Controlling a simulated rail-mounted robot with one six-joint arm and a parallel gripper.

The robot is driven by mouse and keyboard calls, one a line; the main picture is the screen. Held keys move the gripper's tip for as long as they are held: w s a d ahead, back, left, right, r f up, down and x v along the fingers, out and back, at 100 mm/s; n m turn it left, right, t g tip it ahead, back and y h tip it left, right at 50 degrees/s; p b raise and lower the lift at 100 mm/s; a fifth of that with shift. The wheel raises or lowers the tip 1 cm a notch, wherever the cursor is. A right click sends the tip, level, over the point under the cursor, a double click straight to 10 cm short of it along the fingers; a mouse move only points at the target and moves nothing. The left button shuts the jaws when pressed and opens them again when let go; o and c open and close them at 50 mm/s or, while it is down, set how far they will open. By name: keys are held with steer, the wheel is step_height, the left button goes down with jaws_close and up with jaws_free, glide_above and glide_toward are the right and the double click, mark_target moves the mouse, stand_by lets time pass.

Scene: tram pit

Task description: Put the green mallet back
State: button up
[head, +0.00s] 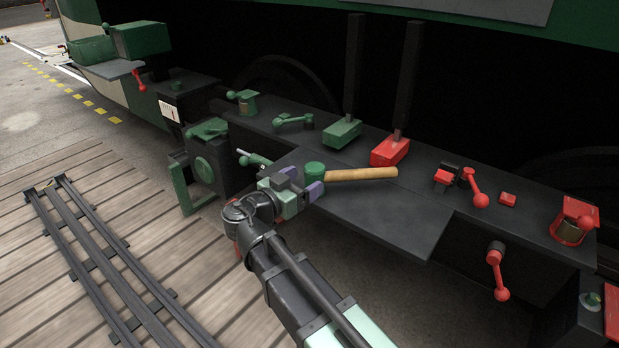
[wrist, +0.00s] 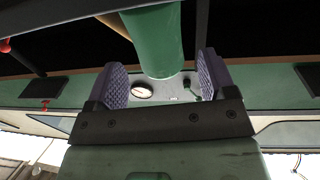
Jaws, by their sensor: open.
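The green mallet (head: 361,174) has a green cylindrical head and a pale wooden handle pointing right. In the head view it shows over the dark shelf in front of the bench. My gripper (head: 300,185) is open at the left end of the mallet, close by its green head. In the wrist view the green mallet head (wrist: 153,38) shows between the two purple fingers of my gripper (wrist: 161,75), with gaps on both sides. Part of the wooden handle (wrist: 114,22) shows behind it. I cannot tell whether the mallet rests on the shelf.
The dark bench (head: 440,175) carries a green lever block (head: 342,133), a red lever block (head: 390,151), a red handle (head: 475,188) and a red clamp-like holder (head: 574,220). A green-framed machine (head: 205,160) stands left of my gripper. The dark shelf (head: 385,215) is clear right of the mallet.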

steer(key=v, duration=0.9)
steer(key=shift+s+a, duration=0.1)
steer(key=shift+s, duration=0.05)
steer(key=shift+o, duration=0.4)
